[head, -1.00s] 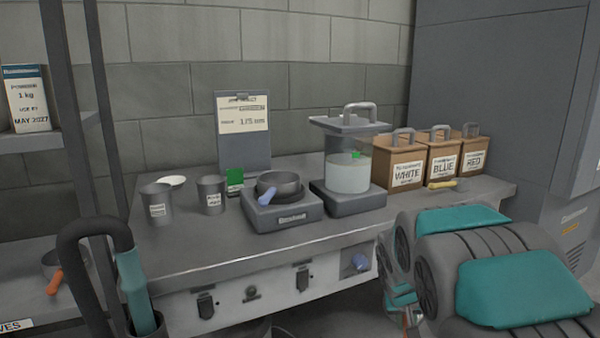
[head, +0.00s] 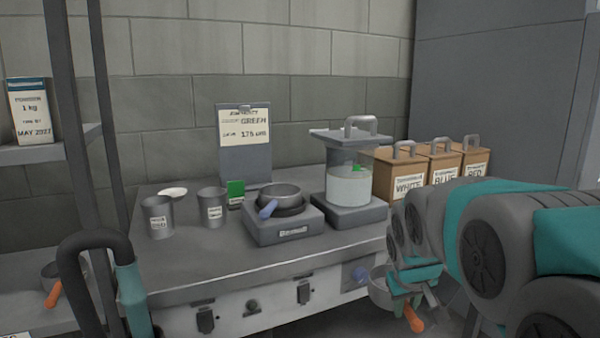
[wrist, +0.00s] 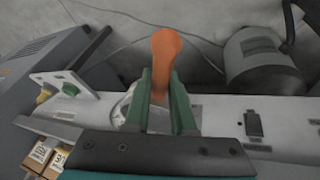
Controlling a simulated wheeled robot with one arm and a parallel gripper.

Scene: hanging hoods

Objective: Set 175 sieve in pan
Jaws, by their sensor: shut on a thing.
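My gripper (head: 408,303) is at the right, in front of the bench's front edge, shut on an orange handle (head: 414,320). A grey round sieve (head: 379,288) shows beside the fingers and appears to belong to this handle. In the wrist view the orange handle (wrist: 166,50) stands between the two green fingers. No size mark is readable on it. I cannot tell whether the pan is part of this stack.
A clipboard (head: 244,130) reads GREEN and 175. Two labelled cups (head: 159,217) stand at left on the bench (head: 200,262). A lidded clear vessel (head: 349,185) and several brown boxes (head: 408,175) are at right. Another orange-handled item (head: 52,292) lies on the left shelf.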

